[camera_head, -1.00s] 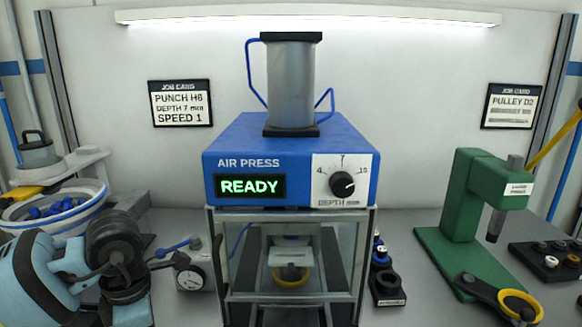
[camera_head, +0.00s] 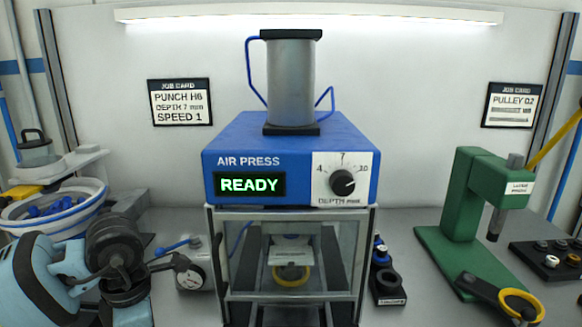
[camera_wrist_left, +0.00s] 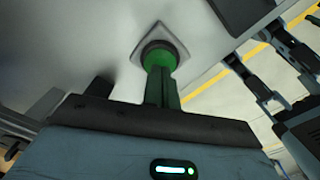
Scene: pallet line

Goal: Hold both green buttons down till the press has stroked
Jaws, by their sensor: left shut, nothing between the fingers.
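One green button (camera_wrist_left: 158,55) shows in the left wrist view, round and set in a pale square plate. My left gripper (camera_wrist_left: 160,74) is shut and empty, its fingertips at the front of this button. I cannot tell how far the button is pressed. The other green button is not in view. The blue air press (camera_head: 290,150) stands in the middle of the head view with its display (camera_head: 249,185) reading READY. Behind its clear guard (camera_head: 250,212), a yellow ring (camera_head: 291,273) shows inside. My right gripper is not in view.
A green lever press (camera_head: 462,200) stands at the right, with a yellow-ringed tool (camera_head: 520,305) in front. A white bowl of blue parts (camera_head: 50,210) is at the left. A dial gauge (camera_head: 192,278) and a dark holder (camera_head: 387,283) flank the press.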

